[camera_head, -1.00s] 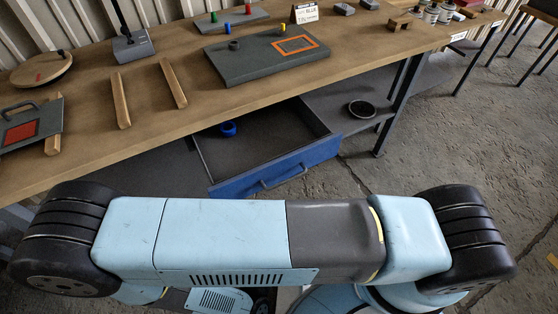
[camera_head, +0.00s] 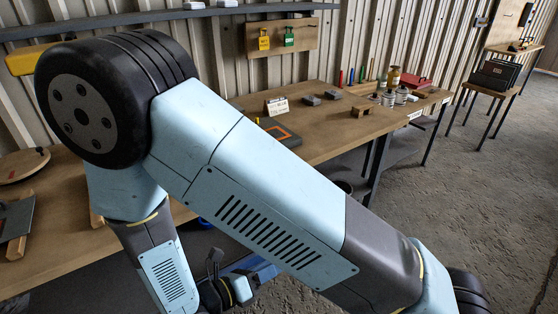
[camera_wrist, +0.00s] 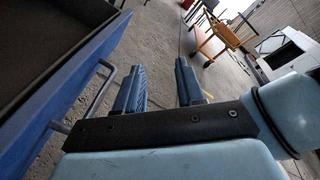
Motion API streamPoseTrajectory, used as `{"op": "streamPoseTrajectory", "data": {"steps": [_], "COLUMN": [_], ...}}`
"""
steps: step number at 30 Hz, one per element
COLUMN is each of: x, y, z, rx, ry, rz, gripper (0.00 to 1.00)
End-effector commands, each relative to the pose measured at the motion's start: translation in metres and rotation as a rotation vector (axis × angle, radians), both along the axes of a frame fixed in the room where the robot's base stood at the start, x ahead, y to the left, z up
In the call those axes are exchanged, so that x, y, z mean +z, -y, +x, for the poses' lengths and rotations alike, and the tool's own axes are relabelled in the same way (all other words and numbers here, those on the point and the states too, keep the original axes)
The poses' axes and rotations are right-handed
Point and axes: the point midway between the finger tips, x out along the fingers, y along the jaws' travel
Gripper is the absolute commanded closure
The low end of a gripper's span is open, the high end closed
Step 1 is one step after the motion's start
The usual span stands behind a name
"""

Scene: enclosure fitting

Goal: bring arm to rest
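My arm fills much of the head view, with its large black joint at the upper left and its light blue links crossing the picture. My gripper (camera_wrist: 160,82) is open in the wrist view, with two dark blue-grey fingers apart and only floor seen between them. Beside it on the left is the open drawer's blue front (camera_wrist: 68,82) with its grey bar handle (camera_wrist: 98,92). The left finger is close to the handle; I cannot tell if they touch. In the head view, the drawer (camera_head: 262,268) is mostly hidden behind my arm.
The wooden workbench (camera_head: 335,140) carries a grey plate with an orange outline (camera_head: 280,131), a small sign (camera_head: 276,106), cans and bottles. A board with padlocks (camera_head: 290,38) hangs behind. Concrete floor (camera_head: 455,200) is clear at the right.

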Motion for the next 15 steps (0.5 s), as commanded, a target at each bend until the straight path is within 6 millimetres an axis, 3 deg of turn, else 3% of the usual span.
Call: {"op": "streamPoseTrajectory", "data": {"steps": [15], "x": [0.093], "y": [0.06], "z": [0.049], "rx": [-0.568], "ry": [0.221], "rz": [0.494], "gripper": [0.62]}}
